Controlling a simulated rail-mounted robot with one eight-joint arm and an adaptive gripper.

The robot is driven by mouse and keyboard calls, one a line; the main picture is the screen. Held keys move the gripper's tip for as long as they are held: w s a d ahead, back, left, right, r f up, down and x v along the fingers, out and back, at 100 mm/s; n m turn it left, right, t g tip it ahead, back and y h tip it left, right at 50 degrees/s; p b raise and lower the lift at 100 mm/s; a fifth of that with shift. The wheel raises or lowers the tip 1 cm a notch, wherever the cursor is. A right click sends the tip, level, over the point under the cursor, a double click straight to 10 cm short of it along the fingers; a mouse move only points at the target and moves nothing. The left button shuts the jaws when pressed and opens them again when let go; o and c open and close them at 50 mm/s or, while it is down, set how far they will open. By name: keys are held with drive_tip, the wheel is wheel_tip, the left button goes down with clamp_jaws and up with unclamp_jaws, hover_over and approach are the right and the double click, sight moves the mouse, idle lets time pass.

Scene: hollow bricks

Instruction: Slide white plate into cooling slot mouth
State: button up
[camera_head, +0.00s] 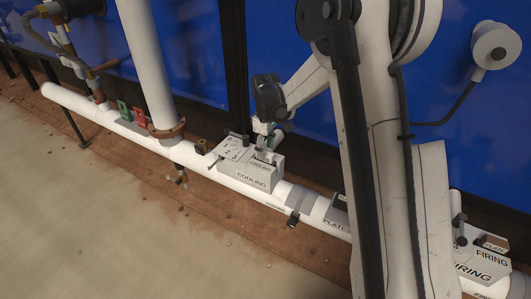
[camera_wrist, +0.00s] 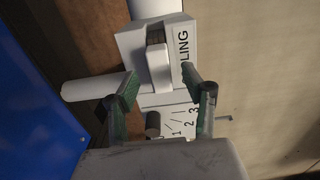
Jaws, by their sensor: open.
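The grey-white cooling box (camera_head: 247,172), lettered COOLING, sits on the white pipe. It also shows in the wrist view (camera_wrist: 133,42), where a dark slot opens in it. A pale, plate-like white piece (camera_wrist: 160,68) stands at this slot. I take it to be the white plate, but cannot tell how deep it sits. My gripper (camera_head: 268,138) is just above the box. In the wrist view its two green-sided fingers (camera_wrist: 168,86) are spread apart, with the white piece ahead between them and no clear contact. The fingertips are small and partly hidden in the head view.
A panel marked 1, 2, 3 (camera_wrist: 183,122) adjoins the box, with a dark knob (camera_wrist: 153,123) near it. A PLATE holder (camera_head: 337,216) and a FIRING box (camera_head: 483,262) lie right along the pipe. Red and green blocks (camera_head: 140,117) sit left. Blue panels stand behind; the floor in front is clear.

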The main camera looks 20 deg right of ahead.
sight(266, 153)
wheel_tip(266, 153, up, 10)
idle(0.4)
drive_tip(key=s+r+m+t+p, duration=0.3)
drive_tip(key=s+r+m+p, duration=0.1)
drive_tip(key=s+r, duration=1.25)
drive_tip(key=s+r+m+t+p, duration=0.1)
drive_tip(key=s+m+t+p, duration=0.3)
drive_tip(key=s, duration=1.3)
drive_tip(key=shift+s+m, duration=0.15)
drive_tip(key=shift+m, duration=0.35)
